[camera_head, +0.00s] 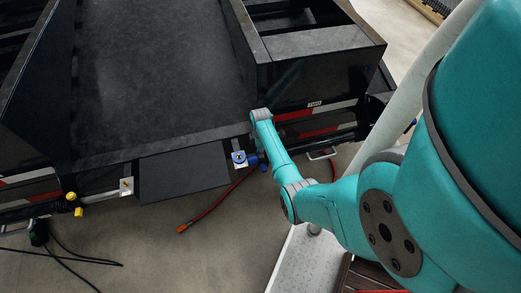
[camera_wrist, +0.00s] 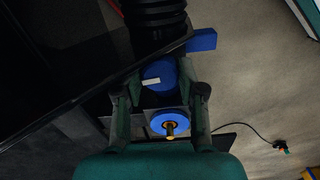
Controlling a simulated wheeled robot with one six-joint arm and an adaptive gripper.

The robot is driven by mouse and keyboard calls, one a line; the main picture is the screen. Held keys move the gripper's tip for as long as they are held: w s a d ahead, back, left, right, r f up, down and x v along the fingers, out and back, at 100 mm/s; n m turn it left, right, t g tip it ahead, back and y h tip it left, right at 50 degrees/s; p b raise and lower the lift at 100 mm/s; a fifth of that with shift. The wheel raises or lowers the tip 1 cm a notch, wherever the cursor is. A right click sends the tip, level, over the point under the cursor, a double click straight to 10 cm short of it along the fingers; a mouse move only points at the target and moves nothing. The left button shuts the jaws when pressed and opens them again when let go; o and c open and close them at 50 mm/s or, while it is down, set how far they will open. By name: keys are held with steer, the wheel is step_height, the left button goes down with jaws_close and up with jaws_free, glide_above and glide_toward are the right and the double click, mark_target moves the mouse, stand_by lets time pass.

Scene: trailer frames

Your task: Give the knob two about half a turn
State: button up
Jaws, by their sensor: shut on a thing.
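In the wrist view, a round blue knob (camera_wrist: 157,83) with a white bar across its face sits between the two fingers of my gripper (camera_wrist: 160,77). The fingers are shut on its sides. The white bar lies nearly level in the picture. A second blue disc (camera_wrist: 170,123) with a yellow centre sits just below it, between the finger bases and not gripped. In the head view this disc (camera_head: 239,158) shows on a pale plate at the trailer frame's edge. My gripper is mostly hidden there behind my wrist. No label tells which is knob two.
The black trailer frame (camera_head: 150,75) fills the upper left of the head view. A red hose (camera_head: 212,205) hangs to the floor. A yellow knob (camera_head: 77,199) and a pale bracket (camera_head: 125,186) are at the left. A dark cable (camera_head: 85,258) lies on open floor.

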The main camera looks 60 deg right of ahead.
stand_by(0.3)
steer(key=o, duration=1.1)
steer(key=shift+o, duration=0.2)
steer(key=shift+r, duration=0.1)
step_height(320, 180, up, 12)
